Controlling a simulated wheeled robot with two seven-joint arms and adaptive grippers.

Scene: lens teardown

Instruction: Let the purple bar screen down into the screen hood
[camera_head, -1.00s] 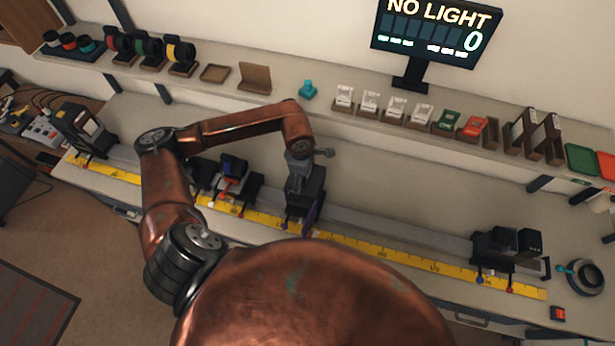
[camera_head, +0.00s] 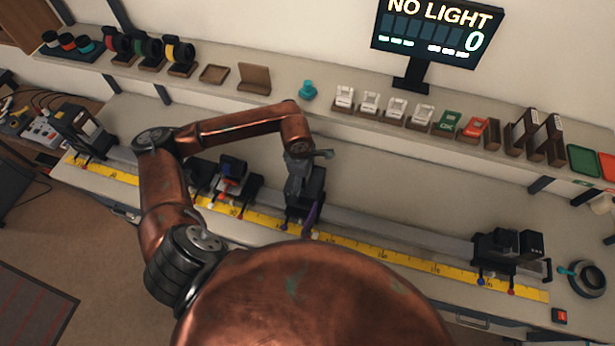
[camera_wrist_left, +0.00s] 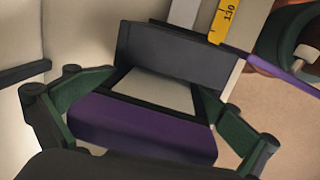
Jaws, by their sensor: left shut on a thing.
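My left gripper (camera_wrist_left: 140,125) is shut on the purple bar screen (camera_wrist_left: 145,130), whose purple edge fills the space between the green-padded fingers in the left wrist view. In the head view, the gripper (camera_head: 304,205) hangs over the middle of the bench, with a sliver of the purple screen (camera_head: 313,214) near the yellow scale. A dark upright panel (camera_wrist_left: 170,55), probably part of the screen hood, stands just beyond the screen in the wrist view. I cannot tell whether the screen is inside the hood. My right gripper is not in view.
A rail with a yellow scale (camera_head: 380,255) runs along the bench. The rail between gripper and right unit is clear.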

